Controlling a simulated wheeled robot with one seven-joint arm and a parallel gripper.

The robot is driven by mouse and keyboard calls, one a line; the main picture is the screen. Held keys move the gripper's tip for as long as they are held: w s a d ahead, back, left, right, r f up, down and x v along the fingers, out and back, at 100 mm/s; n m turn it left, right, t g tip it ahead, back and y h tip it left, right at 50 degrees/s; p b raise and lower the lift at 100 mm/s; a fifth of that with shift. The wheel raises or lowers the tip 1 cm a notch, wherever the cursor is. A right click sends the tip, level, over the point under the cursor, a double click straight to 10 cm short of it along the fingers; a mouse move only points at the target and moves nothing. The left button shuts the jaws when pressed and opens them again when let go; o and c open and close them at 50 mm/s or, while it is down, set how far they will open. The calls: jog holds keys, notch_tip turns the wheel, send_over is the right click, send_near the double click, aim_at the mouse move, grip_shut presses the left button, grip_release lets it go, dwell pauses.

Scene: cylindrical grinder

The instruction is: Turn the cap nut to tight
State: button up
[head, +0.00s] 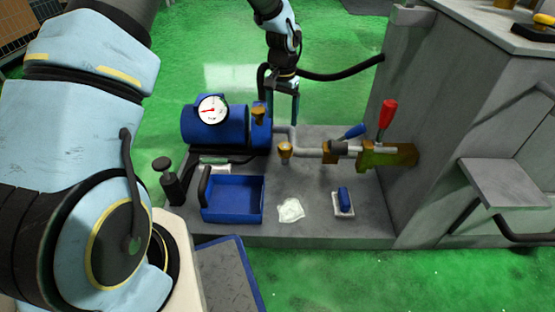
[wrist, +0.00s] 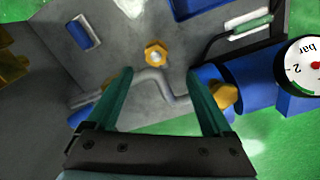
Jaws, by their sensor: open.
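A brass hex cap nut (head: 285,150) stands on the grey bench, near the bent grey pipe (head: 293,140). In the wrist view the hex nut (wrist: 155,53) lies just beyond my fingertips, roughly midway between them. A second brass fitting (head: 258,114) sits at the end of the blue cylinder; it also shows beside the right finger in the wrist view (wrist: 223,95). I cannot tell how tight either one is. My gripper (head: 284,118) points down above the pipe, its two green fingers apart. In the wrist view my gripper (wrist: 160,75) is open and holds nothing.
A blue cylinder (head: 198,133) with a dial gauge (head: 212,109) stands left. A red-handled valve (head: 387,114) and a blue lever (head: 355,131) stand right. A blue tray (head: 233,212), white cloth (head: 290,210) and blue-handled brush (head: 344,200) lie in front.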

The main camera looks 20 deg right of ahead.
aim_at(285, 146)
jog(key=f, duration=0.1)
jog(key=d+f+b, duration=0.1)
jog(key=f, duration=0.1)
jog(key=shift+w+d+f, duration=0.1)
jog(key=shift+d+f, duration=0.1)
jog(key=shift+f, duration=0.1)
notch_tip(285, 146, down, 10)
jog(key=b, duration=0.4)
jog(key=shift+c, duration=0.3)
grip_shut()
